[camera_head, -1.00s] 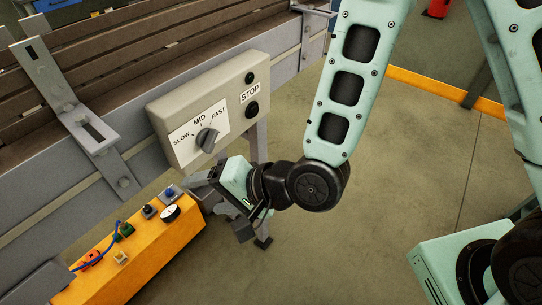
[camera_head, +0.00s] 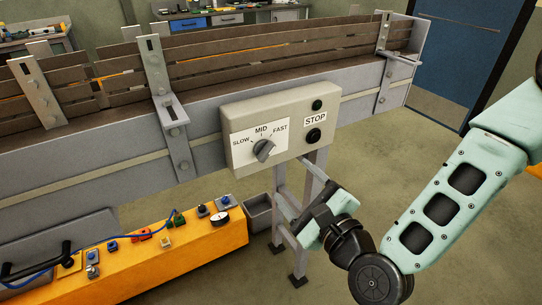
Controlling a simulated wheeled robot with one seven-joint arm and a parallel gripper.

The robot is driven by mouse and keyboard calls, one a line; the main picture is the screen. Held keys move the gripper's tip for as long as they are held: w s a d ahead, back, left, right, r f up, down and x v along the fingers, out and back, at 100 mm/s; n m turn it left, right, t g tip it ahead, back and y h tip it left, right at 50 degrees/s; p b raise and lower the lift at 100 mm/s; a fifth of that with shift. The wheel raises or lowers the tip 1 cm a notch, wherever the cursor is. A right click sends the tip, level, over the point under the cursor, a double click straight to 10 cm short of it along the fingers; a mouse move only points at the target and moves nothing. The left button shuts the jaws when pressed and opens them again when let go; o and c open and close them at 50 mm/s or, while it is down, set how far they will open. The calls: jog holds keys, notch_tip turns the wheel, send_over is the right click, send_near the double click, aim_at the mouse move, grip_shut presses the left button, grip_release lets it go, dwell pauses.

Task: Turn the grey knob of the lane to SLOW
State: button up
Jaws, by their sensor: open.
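The grey knob (camera_head: 264,150) sits on the white dial label of a beige control box (camera_head: 235,112). The label reads SLOW at left, MID at top and FAST at right. The knob's long grip slants up to the right, seemingly toward the FAST side; its exact pointer mark is too small to be sure. My gripper (camera_head: 303,222) is open and empty, below and to the right of the knob, apart from it. Its fingers are partly hard to make out against the grey stand legs.
The box is fixed to the side of the conveyor lane (camera_head: 90,150), with STOP and two dark buttons (camera_head: 314,135) right of the dial. An orange bench (camera_head: 190,252) with small switches and a gauge stands below left. Grey stand legs (camera_head: 280,210) are beside my gripper. Floor at right is clear.

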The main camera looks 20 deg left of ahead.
aim_at(267, 154)
jog(key=p+x, duration=0.2)
jog(key=x, duration=0.9)
jog(key=shift+s, duration=0.1)
jog(key=c, duration=1)
